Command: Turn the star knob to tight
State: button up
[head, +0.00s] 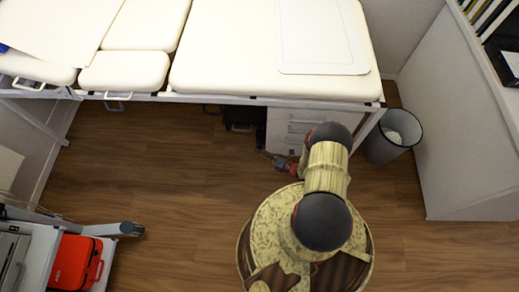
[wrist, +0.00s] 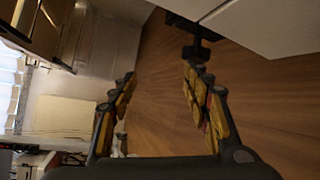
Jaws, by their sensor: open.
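No star knob can be made out for certain in either view. In the wrist view a dark, branched fitting (wrist: 197,46) stands out past the right fingertip, beside a white panel; I cannot tell whether it is the knob. My gripper (wrist: 160,76) is open, with its two yellow-and-dark fingers wide apart. Nothing shows held between them, only wood floor beyond. In the head view my arm reaches toward the padded couch (head: 235,72), and the gripper is mostly hidden by the arm, low near the couch's front edge.
A white drawer unit (head: 290,125) and a dark box (head: 240,116) are under the couch. A waste bin (head: 391,138) stands right of my arm, beside a white cabinet (head: 460,150). A red case (head: 76,262) sits on a trolley at lower left. Floor left of my base is clear.

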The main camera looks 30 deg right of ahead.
aim_at(260, 149)
notch_tip(260, 149, down, 4)
jog(key=s+d+m+t+h, duration=0.1)
jog(key=s+d+m+h, duration=0.15)
jog(key=m, duration=0.25)
jog(key=shift+h, duration=0.45)
jog(key=shift+r+b+x, duration=0.15)
jog(key=shift+b+x, duration=0.45)
jog(key=shift+x, duration=1.35)
jog(key=shift+r+b+x, duration=0.15)
jog(key=shift+b+x, duration=0.4)
jog(key=shift+x, duration=1.4)
jog(key=shift+w+d, duration=0.15)
jog(key=shift+c, duration=0.9)
jog(key=c, duration=1)
jog(key=shift+t, duration=0.3)
jog(key=shift+m+t, duration=0.3)
jog(key=shift+t, duration=0.1)
jog(key=o, duration=1.1)
jog(key=shift+c, duration=0.2)
jog(key=shift+o, duration=0.6)
